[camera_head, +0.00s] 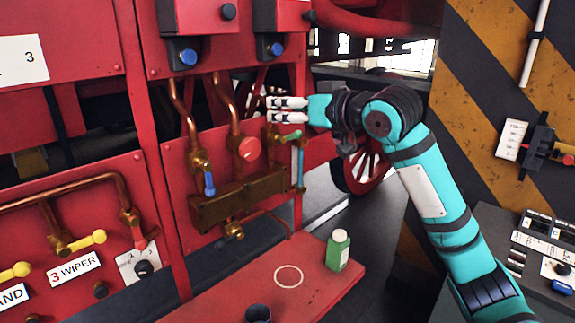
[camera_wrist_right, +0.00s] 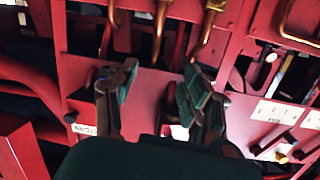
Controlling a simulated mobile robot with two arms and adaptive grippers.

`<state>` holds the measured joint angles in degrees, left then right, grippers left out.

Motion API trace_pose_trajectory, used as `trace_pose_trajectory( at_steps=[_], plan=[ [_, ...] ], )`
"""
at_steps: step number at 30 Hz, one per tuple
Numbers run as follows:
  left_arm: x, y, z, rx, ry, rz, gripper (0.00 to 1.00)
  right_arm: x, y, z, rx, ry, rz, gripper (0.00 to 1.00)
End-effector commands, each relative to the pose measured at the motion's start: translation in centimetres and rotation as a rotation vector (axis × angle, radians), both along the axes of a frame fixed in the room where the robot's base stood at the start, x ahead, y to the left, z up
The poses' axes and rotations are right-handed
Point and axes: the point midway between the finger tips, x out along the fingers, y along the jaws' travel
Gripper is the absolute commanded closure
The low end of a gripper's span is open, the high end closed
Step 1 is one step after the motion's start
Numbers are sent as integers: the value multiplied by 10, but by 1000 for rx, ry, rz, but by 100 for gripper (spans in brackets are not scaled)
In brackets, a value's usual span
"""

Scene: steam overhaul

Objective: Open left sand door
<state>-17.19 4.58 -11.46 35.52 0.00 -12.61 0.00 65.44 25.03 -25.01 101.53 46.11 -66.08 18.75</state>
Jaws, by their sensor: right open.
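My right gripper (camera_head: 270,109) is in front of the red machine panel, right of centre in the head view, with its fingers pointing left. In the right wrist view my right gripper (camera_wrist_right: 158,82) has its two fingers apart with nothing between them. Two red boxes with blue knobs hang at the top of the head view: a left box (camera_head: 205,18) and a right box (camera_head: 290,14). The gripper is below the right box and apart from its blue knob (camera_head: 270,48). No label shows which part is the left sand door. My left gripper is out of view.
A green bottle (camera_head: 338,250) and a dark cup (camera_head: 258,313) stand on the red ledge (camera_head: 215,290). A striped pillar (camera_head: 480,70) stands right.

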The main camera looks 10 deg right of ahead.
Motion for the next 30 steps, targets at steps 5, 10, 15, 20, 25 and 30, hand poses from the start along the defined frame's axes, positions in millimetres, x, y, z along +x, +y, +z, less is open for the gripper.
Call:
trace_pose_trajectory(
  at_steps=[5, 10, 15, 20, 25, 30],
  plan=[
    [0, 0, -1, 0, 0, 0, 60, 9, -2, -38, -4, 43, -16, 51],
    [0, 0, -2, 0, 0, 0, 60, 15, -5, -71, -11, 79, -33, 51],
    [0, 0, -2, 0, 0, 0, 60, 19, -6, -101, -17, 112, -48, 51],
    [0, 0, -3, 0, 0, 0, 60, 21, -8, -120, -23, 131, -58, 51],
    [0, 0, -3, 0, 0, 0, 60, 22, -9, -129, -26, 141, -62, 51],
    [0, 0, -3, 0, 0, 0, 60, 22, -9, -131, -26, 143, -63, 51]
  ],
)
